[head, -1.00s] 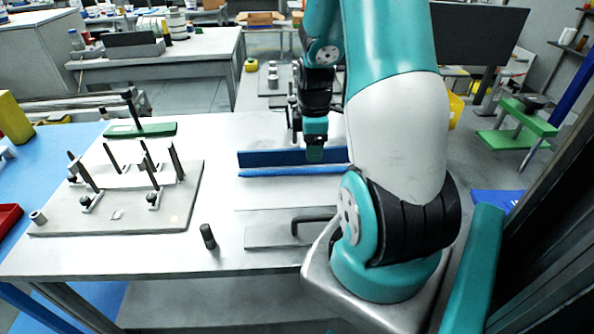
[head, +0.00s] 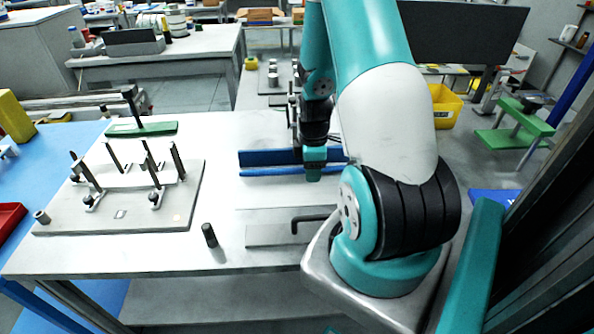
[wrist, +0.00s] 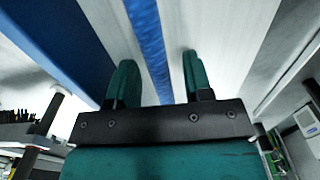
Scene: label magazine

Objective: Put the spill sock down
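The spill sock, a long thin blue strip (head: 272,172), lies along the pale tabletop just in front of a dark blue upright rail (head: 268,157). In the wrist view the sock (wrist: 148,38) runs away between my two fingers, with the rail (wrist: 55,40) to its left. My gripper (head: 313,178) is over the sock near its right part. In the wrist view its green fingers (wrist: 160,80) are apart, one on each side of the sock, with small gaps visible. The fingers hide part of the sock in the head view.
A grey plate with several upright posts (head: 180,205) is at the left of the table (head: 110,258). A black cylinder (head: 209,235) stands near the front edge. A flat grey plate with a black handle (head: 300,222) lies in front of the sock.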

